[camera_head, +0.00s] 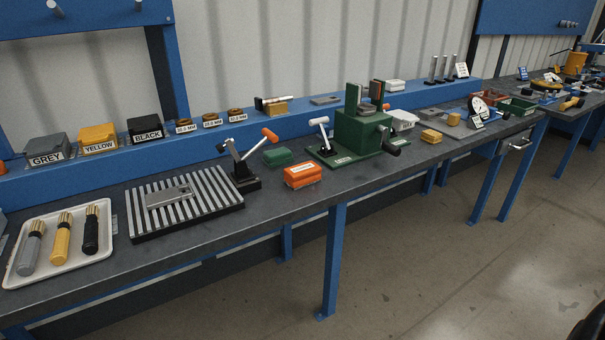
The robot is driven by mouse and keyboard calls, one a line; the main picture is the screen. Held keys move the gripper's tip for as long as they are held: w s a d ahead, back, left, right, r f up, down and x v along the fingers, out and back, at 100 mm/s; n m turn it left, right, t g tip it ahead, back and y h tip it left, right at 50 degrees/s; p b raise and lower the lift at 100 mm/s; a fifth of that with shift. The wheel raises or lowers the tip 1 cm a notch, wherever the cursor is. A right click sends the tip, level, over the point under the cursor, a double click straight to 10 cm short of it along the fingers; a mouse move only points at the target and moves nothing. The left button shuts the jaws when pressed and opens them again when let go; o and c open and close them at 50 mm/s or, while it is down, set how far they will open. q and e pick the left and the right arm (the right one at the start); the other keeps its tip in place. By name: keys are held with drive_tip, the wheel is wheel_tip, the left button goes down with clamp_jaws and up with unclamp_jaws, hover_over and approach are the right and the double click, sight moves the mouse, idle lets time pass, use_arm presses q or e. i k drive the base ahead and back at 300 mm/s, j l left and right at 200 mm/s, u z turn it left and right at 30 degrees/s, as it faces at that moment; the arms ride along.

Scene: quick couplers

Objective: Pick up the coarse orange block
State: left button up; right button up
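An orange block (302,175) with a small white label on its side lies near the front edge of the workbench. The label's text is too small to read with certainty. A green block (279,157) lies just behind it and to the left, apart from it. Neither of my grippers shows in the head view. A dark shape at the bottom right corner cannot be made out.
A black clamp with an orange-tipped lever (247,166) stands left of the orange block. A green vise (361,131) stands to its right. A striped plate (185,201) and a white tray (104,253) with three handled tools lie further left.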

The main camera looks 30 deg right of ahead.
sight(304, 175)
drive_tip(key=l+u, duration=0.25)
drive_tip(key=l, duration=0.4)
drive_tip(key=l+u, duration=0.3)
drive_tip(key=l, duration=0.4)
drive_tip(key=i, duration=0.05)
